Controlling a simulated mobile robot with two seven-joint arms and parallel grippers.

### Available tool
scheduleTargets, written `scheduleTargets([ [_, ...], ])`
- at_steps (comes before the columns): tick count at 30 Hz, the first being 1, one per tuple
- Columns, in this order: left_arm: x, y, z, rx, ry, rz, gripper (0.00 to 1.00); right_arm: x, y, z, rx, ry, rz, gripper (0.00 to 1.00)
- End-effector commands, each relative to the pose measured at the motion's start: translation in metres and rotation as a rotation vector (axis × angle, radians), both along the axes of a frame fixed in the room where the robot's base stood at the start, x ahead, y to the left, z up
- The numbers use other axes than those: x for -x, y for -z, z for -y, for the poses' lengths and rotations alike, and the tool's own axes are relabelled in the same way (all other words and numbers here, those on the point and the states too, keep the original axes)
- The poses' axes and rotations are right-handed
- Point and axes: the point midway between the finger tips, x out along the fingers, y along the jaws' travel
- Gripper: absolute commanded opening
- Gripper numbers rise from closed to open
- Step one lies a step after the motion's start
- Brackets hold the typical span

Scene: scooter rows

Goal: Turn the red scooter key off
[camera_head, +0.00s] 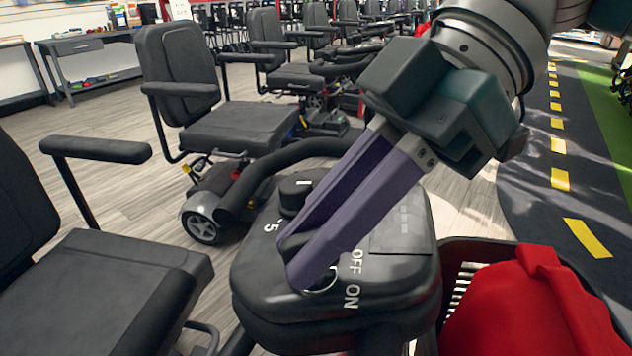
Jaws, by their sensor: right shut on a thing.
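A black scooter control console (400,275) stands in front of me, with a white OFF label (357,261) and an ON label (352,296) on its top. My right gripper (303,262) reaches down from the upper right with its long purple fingers. It is shut on the scooter key at the console's near edge. The fingers hide the key, so its turned position cannot be told. Part of the round key switch ring (327,284) shows beside the fingertips, near both labels. My left gripper is not in view.
A black dial (295,191) rises from the console behind the fingers. A basket (470,250) with a red bag (535,310) is at the right. An empty black seat (90,290) is at the left. More scooters (235,125) stand in a row behind.

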Motion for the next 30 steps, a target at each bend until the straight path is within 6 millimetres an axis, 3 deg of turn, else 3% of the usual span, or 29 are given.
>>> scheduleTargets([
  [12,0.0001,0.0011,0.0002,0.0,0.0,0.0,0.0,0.0003,0.002,0.0007,0.005,-0.008,-0.001,0.0],
  [13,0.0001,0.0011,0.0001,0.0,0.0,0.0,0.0,0.0003,0.002,0.0006,0.005,-0.008,-0.001,0.22],
  [20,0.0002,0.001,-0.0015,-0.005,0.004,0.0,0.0,0.0001,0.0013,0.0004,0.003,-0.007,-0.001,0.48],
  [30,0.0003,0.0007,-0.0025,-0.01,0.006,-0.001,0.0,-0.0019,-0.0032,0.0037,0.003,-0.005,0.0,0.5],
])
